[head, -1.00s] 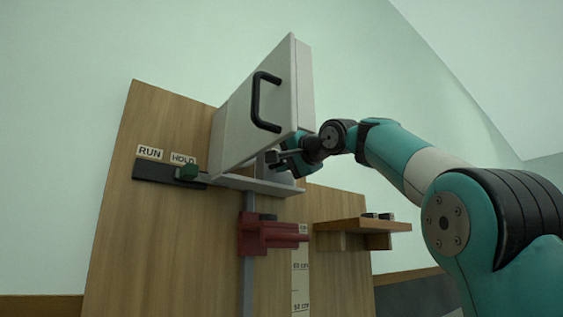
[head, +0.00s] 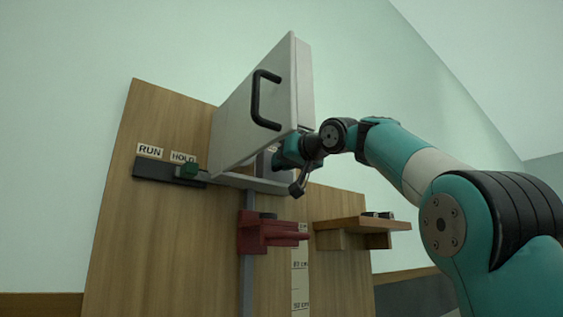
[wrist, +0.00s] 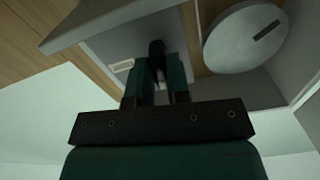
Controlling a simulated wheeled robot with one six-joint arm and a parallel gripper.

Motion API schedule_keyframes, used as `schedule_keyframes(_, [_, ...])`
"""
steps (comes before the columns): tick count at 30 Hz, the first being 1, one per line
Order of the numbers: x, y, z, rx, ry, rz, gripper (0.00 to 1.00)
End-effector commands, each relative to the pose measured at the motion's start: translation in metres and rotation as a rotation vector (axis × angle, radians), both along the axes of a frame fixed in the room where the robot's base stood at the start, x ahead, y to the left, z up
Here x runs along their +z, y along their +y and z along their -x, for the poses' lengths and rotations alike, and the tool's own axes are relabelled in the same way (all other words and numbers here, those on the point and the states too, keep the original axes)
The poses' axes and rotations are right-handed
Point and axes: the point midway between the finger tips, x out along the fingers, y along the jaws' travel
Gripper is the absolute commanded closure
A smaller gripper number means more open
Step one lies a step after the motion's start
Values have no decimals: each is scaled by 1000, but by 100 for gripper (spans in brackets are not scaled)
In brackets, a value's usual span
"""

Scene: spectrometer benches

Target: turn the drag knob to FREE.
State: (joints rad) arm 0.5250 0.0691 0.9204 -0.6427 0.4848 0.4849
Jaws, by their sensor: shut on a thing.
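In the wrist view, a small dark knob (wrist: 157,48), which I take as the drag knob, stands between the fingertips of my gripper (wrist: 157,72). The gripper is shut on it. A small pale label (wrist: 122,65) lies left of the knob, too blurred to read, so I cannot tell the setting. In the head view my gripper (head: 280,157) reaches in under the grey box with the open door (head: 270,105); its fingertips and the knob are hidden there.
A round grey disc (wrist: 245,38) with a dark slot is close right of my gripper. Below are a red clamp (head: 270,234) on a rail, a scale (head: 300,280) and a wooden shelf (head: 360,226).

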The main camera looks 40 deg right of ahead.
Motion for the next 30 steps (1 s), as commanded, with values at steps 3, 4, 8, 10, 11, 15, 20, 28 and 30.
schedule_keyframes(3, [0,0,0,-1,-3,63,100])
schedule_keyframes(4, [0,0,0,-1,-3,76,100])
schedule_keyframes(8, [0,0,0,-1,-5,123,100])
schedule_keyframes(10, [0,0,0,-1,-7,140,100])
schedule_keyframes(11, [0,0,0,-1,-7,145,100])
schedule_keyframes(15, [0,0,0,0,-8,163,100])
schedule_keyframes(20, [1,0,0,0,-8,167,100])
schedule_keyframes(28, [1,0,0,0,-8,167,74])
schedule_keyframes(30, [1,0,0,0,-8,166,58])
